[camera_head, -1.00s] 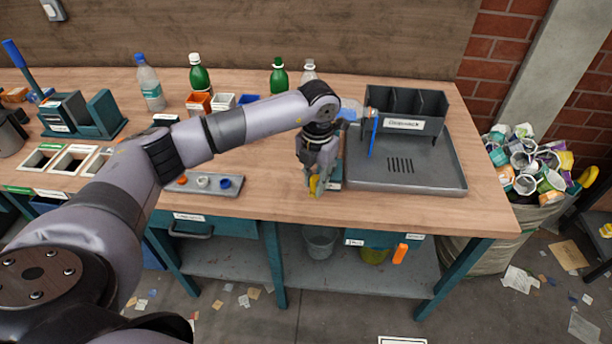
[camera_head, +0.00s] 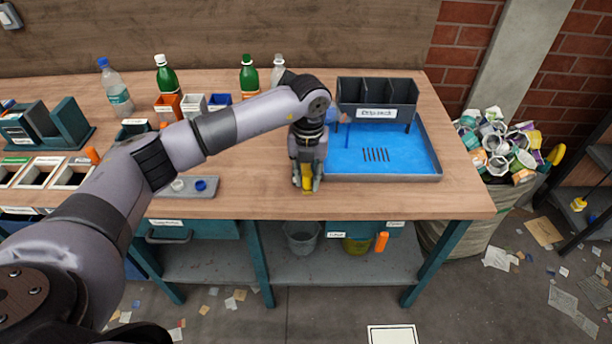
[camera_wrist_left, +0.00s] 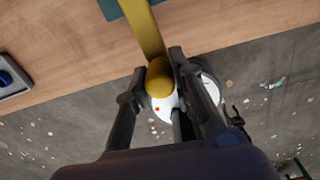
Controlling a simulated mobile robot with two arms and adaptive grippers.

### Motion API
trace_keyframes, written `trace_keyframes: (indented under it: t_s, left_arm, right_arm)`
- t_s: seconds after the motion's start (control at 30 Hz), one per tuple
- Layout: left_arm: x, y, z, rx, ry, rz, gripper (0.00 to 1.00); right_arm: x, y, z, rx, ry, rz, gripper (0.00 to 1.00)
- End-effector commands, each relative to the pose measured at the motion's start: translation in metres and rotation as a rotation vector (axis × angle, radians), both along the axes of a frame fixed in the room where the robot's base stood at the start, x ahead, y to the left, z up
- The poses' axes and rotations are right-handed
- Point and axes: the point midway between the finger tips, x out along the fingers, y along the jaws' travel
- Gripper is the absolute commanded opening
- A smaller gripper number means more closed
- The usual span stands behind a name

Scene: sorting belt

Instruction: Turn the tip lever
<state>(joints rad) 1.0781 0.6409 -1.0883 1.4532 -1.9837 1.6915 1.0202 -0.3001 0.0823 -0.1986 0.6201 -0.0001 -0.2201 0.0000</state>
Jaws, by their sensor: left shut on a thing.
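The tip lever (camera_wrist_left: 147,32) is a flat yellow bar with a rounded yellow knob (camera_wrist_left: 160,80). It reaches over the table's front edge in the left wrist view, and its yellow end (camera_head: 308,183) also shows in the head view. My left gripper (camera_head: 307,176) points down at the front edge and is shut on the lever at its knob. In the wrist view its fingers (camera_wrist_left: 160,72) stand on both sides of the knob. A pale blue vessel (camera_head: 337,114) is partly hidden behind my left arm. My right gripper is not in view.
A metal tray (camera_head: 438,176) with a blue floor and a slotted drain lies right of my gripper, below a dark three-part bin (camera_head: 343,93). Bottles stand at the back. A small grey tray (camera_head: 207,193) with caps lies to the left. The wood between is bare.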

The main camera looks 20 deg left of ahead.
Motion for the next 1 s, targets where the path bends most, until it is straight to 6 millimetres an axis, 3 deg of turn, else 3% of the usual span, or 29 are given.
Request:
trace_keyframes:
  t_s: [0.17,0.2,0.5,0.83,1.0]
  left_arm:
    - [-0.001,-0.003,-0.001,-0.005,0.002,-0.007,0.0]
    - [-0.001,-0.003,-0.001,-0.005,0.002,-0.007,0.24]
    - [0.0,-0.001,0.0,-0.002,0.0,-0.004,0.43]
    - [0.0,0.0,0.003,-0.002,-0.002,-0.003,0.43]
    - [0.001,-0.001,0.027,-0.003,-0.005,-0.004,0.43]
  right_arm:
    - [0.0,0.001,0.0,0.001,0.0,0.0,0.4]
    - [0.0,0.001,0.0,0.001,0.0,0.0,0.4]
    - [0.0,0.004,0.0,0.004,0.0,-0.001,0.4]
    - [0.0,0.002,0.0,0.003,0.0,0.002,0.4]
    - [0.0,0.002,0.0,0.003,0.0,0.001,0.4]
